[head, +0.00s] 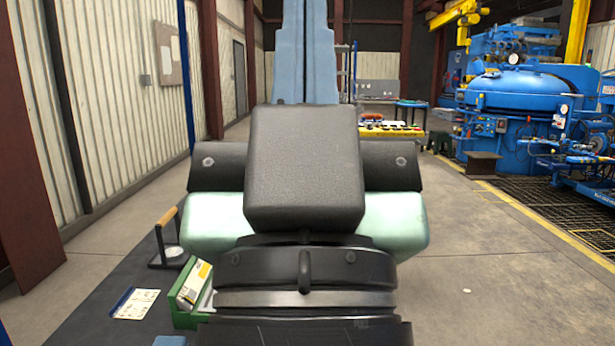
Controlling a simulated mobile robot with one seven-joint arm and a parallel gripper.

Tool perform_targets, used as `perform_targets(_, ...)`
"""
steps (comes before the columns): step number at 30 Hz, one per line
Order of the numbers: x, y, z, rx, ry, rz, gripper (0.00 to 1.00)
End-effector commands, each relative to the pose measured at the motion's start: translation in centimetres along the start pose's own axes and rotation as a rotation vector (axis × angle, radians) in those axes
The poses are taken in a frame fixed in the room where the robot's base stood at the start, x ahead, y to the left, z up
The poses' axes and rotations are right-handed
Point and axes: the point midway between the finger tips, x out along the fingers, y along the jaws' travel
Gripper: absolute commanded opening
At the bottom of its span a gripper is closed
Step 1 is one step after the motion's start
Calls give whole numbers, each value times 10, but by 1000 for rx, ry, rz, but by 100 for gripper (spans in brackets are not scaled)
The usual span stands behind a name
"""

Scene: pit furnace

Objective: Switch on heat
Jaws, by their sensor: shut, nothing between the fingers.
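The blue pit furnace (528,88), with a broad round lid, stands at the back right. Blue machinery with pipes and small gauges rises behind it. No heat switch can be made out at this distance. A yellow-edged bench or panel (392,131) with small coloured items on top stands at the back centre, partly hidden behind my own body. My black and pale green body parts fill the middle of the head view. My gripper is not in view.
A green box (190,318) with papers, a wooden-handled stand (167,240) and a sheet (135,303) are on a dark mat at lower left. Floor grating (560,210) with a yellow edge line lies before the furnace. Concrete floor right of centre is mostly clear.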

Motion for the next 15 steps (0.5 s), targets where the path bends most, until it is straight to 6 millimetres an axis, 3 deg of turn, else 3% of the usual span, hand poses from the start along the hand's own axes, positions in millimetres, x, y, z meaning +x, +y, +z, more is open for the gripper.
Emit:
perform_targets(1, 26, 0, -25, 0, 0, 0, 0)
perform_targets(15, 141, 0, -133, 1, 0, -1, 0)
